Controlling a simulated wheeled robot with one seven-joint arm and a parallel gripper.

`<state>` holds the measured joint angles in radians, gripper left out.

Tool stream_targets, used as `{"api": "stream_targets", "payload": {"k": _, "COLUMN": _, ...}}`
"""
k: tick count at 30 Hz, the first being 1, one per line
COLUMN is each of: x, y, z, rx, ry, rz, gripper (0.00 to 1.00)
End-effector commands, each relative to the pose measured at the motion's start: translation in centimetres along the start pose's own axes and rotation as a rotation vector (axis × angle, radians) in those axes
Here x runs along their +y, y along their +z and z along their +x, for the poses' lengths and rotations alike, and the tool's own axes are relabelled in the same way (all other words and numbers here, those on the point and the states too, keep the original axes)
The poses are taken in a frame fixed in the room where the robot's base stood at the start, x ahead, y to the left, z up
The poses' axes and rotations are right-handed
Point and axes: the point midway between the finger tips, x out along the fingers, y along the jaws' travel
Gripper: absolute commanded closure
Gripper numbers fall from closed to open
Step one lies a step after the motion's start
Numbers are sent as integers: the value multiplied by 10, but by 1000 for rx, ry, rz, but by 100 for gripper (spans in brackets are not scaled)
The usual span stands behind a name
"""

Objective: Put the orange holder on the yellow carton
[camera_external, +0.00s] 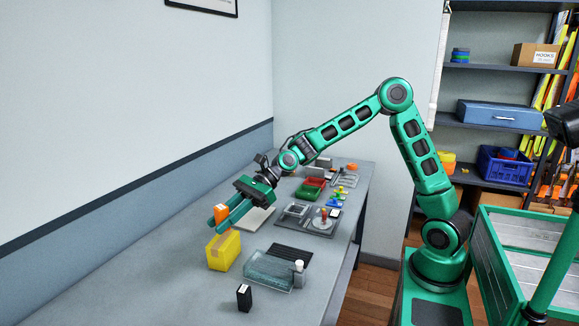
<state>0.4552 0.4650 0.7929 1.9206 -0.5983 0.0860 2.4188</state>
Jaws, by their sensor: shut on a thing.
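My gripper (217,219) is shut on the orange holder (221,212) at the left side of the bench. The yellow carton (223,252) stands on the bench directly below the fingers. The holder appears just above the carton's top or touching it; I cannot tell which from this view. The green fingers hide part of the holder and of the carton's upper edge.
A clear tray (268,272) stands right of the carton, with a small white-topped jar (299,268) at its corner. A black box (244,297) stands in front. A dark ribbed mat (291,255) lies behind the tray. The bench's left front is clear.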

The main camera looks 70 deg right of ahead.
Motion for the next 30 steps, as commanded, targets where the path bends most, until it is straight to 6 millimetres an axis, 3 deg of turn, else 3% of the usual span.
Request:
{"api": "stream_targets", "payload": {"k": 9, "x": -59, "y": -46, "z": -10, "rx": -1, "ry": -1, "rz": 4, "gripper": 100}}
{"api": "stream_targets", "payload": {"k": 15, "x": -86, "y": -67, "z": -14, "rx": 0, "ry": 0, "rz": 2, "gripper": 100}}
{"api": "stream_targets", "payload": {"k": 23, "x": -94, "y": -79, "z": -13, "rx": 0, "ry": 0, "rz": 2, "gripper": 100}}
{"api": "stream_targets", "payload": {"k": 30, "x": -93, "y": -107, "z": -1, "rx": 0, "ry": 0, "rz": 2, "gripper": 100}}
